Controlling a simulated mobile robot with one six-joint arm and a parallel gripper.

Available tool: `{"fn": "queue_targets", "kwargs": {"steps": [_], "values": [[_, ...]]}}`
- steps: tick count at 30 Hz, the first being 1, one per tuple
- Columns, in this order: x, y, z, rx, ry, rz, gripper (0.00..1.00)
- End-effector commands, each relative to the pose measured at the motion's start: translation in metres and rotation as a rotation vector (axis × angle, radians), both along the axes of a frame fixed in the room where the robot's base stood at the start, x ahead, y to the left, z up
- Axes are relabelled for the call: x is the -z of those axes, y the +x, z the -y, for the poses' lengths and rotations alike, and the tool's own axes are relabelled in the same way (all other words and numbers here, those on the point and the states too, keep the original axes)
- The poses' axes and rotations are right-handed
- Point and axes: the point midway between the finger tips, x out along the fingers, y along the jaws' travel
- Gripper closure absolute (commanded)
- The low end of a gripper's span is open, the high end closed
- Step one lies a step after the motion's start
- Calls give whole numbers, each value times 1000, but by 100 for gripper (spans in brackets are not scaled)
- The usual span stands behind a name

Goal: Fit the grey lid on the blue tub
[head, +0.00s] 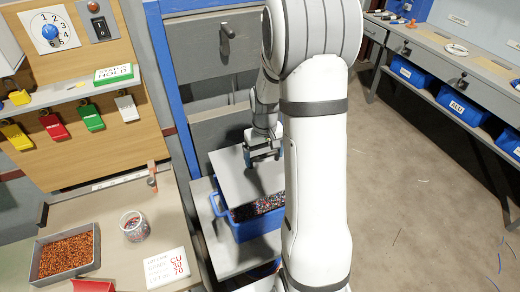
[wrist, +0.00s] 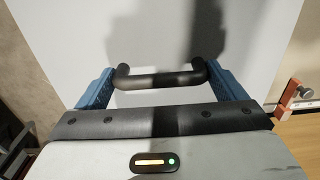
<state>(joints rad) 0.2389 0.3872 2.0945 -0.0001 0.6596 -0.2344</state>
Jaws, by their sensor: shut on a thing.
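The grey lid (head: 236,178) is a flat light panel over the blue tub (head: 252,231) in the head view. The lid looks tilted and covers the tub's back part. Mixed coloured scrap shows in the uncovered front part. My gripper (head: 263,152) is above the lid, shut on its dark bar handle. In the wrist view the handle (wrist: 162,79) lies between the two blue fingers, and the lid (wrist: 150,35) fills the background. I cannot tell whether the lid touches the tub's rim. The tub's right side is hidden behind my arm.
The tub stands on a grey shelf (head: 236,264) below a drawer cabinet (head: 213,42). A workbench at left holds a tray of copper bits (head: 93,266) and a clear jar (head: 134,226). Open floor (head: 420,190) lies to the right, with several cable scraps. Blue bins sit under the far bench.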

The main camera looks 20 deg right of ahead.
Motion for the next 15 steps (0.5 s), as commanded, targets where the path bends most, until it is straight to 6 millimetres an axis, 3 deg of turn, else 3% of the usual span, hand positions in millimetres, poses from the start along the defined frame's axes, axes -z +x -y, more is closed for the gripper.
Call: {"fn": "queue_targets", "kwargs": {"steps": [15], "values": [[36,0,-1,-2,0,-1,54]]}}
